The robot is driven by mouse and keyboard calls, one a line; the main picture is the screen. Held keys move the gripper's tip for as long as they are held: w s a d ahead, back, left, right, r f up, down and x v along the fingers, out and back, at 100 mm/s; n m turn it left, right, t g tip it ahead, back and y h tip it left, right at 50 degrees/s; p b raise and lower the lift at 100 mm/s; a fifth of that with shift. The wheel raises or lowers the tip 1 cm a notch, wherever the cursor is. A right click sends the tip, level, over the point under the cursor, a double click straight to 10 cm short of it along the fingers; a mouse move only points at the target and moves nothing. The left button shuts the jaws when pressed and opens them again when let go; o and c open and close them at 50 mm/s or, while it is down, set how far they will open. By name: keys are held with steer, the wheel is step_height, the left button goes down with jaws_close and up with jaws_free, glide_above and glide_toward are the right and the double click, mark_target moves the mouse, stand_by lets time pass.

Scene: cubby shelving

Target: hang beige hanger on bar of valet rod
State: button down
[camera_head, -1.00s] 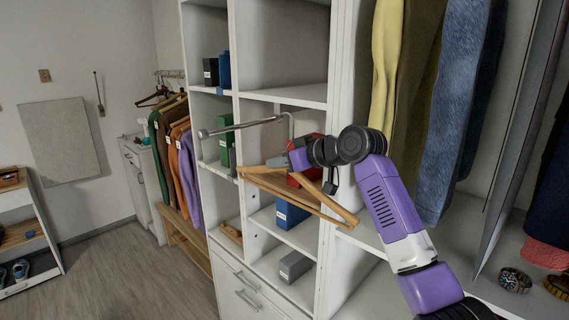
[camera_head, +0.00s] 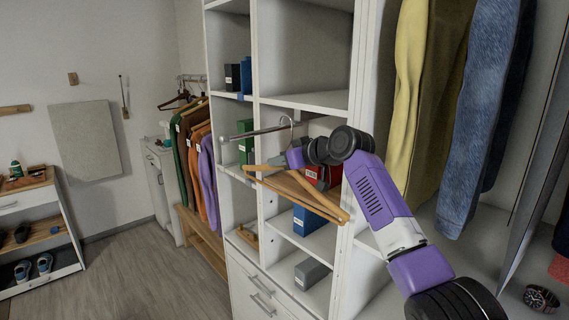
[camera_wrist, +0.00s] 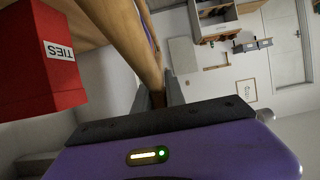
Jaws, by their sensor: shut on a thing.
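The beige wooden hanger (camera_head: 325,205) is held in front of the shelving, tilted, with its bars sloping down to the right. My gripper (camera_head: 287,158) is shut on it near its top, below the metal hook. In the wrist view the hanger's wood (camera_wrist: 133,38) runs down between the fingers of my gripper (camera_wrist: 158,98). The valet rod (camera_head: 252,132) is a thin metal bar sticking out from the shelving, with a knob at its left end. The hook shows right at the rod's inner part in the picture; I cannot tell whether it is over the bar or beside it.
A red box marked TIES (camera_wrist: 40,55) is close beside the hanger, on a shelf. Shelf uprights (camera_head: 258,185) and boards (camera_head: 310,102) stand right behind. Hanging trousers (camera_head: 425,90) are to the right. Open floor (camera_head: 150,270) lies to the left.

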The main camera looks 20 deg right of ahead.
mark_target(267, 165)
steer(key=shift+w+a, duration=0.35)
steer(key=shift+w, duration=0.5)
steer(key=shift+w+a, duration=0.4)
steer(key=shift+w, duration=0.45)
steer(key=shift+w+a, duration=0.35)
steer(key=shift+w, duration=0.5)
steer(key=shift+f+b, duration=0.95)
steer(key=shift+f, duration=0.4)
steer(key=c, duration=1.3)
jaws_free()
steer(key=shift+s+d, duration=0.15)
steer(key=shift+s, duration=0.05)
steer(key=shift+b+v, duration=1.25)
steer(key=shift+v, duration=2.45)
